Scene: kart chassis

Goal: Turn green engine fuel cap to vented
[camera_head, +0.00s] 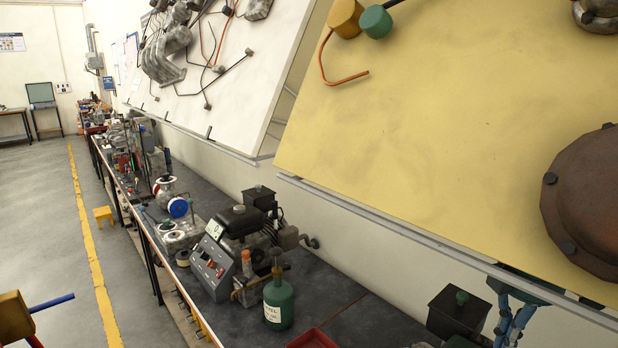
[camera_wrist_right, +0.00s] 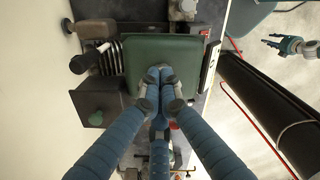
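In the right wrist view a large green engine cover or tank (camera_wrist_right: 190,47) lies below my right gripper (camera_wrist_right: 160,76). Its blue fingers come together at the tips over the green surface, and I see nothing clearly held between them. I cannot tell if they touch the surface. No fuel cap or vent marking shows on the green part; the fingers hide its middle. A dark box with a small green cap (camera_wrist_right: 97,118) stands to the left. In the head view my right gripper (camera_head: 514,318) shows only in part at the lower right. My left gripper (camera_wrist_right: 272,42) has its fingers spread at the upper right of the wrist view.
A green bottle (camera_head: 278,303), a grey control panel (camera_head: 212,268) and engine parts crowd the dark bench. A slanted yellow board (camera_head: 430,130) rises above it. The floor (camera_head: 40,200) at left is mostly free.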

